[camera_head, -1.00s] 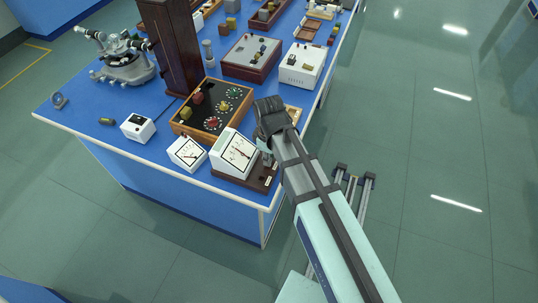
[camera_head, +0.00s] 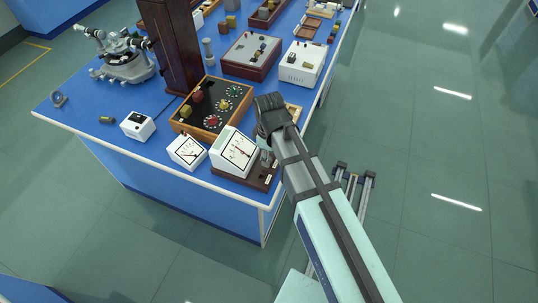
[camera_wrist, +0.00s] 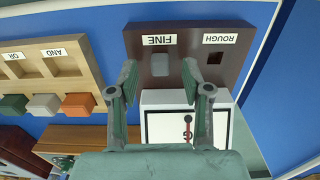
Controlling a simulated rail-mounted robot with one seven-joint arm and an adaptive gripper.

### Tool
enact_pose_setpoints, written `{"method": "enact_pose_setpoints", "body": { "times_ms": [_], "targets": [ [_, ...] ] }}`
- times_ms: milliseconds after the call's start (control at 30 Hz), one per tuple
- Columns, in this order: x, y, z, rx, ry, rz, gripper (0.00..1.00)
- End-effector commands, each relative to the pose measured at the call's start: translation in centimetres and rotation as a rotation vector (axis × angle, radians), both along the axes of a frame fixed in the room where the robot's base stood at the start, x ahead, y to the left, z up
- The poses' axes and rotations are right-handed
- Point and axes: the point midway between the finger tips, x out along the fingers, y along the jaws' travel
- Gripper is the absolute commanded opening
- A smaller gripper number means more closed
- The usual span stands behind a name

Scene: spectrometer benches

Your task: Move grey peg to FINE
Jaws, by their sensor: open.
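In the wrist view a grey peg (camera_wrist: 160,64) stands at the FINE position of a dark brown board (camera_wrist: 186,33), just below the FINE label (camera_wrist: 159,40). The ROUGH position (camera_wrist: 214,58) beside it shows an empty dark square hole. My gripper (camera_wrist: 159,73) is open, its two fingers on either side of the peg with gaps between. How deep the peg sits cannot be told. In the head view my gripper (camera_head: 266,138) is over the bench's near right corner, above the same board (camera_head: 262,180) beside a white meter.
The white meter (camera_wrist: 160,100) with a red needle sits right by the board. A wooden tray (camera_wrist: 84,48) marked OR and AND holds green, grey and orange blocks. A dial box (camera_head: 212,104) and small meter (camera_head: 187,151) stand nearby. Open floor lies right of the bench.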

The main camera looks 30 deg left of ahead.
Motion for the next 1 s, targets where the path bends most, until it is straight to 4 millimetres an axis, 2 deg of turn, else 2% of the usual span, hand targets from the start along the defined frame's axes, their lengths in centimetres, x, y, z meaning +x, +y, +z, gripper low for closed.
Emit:
{"method": "enact_pose_setpoints", "body": {
  "times_ms": [600,800,1000],
  "targets": [
    [0.0,0.1,9.7,0.001,-0.001,0.000,0.49],
    [-0.1,0.0,11.1,0.000,0.000,0.000,0.49],
    [-0.1,0.0,11.3,0.000,0.000,0.000,0.49]
  ]
}}
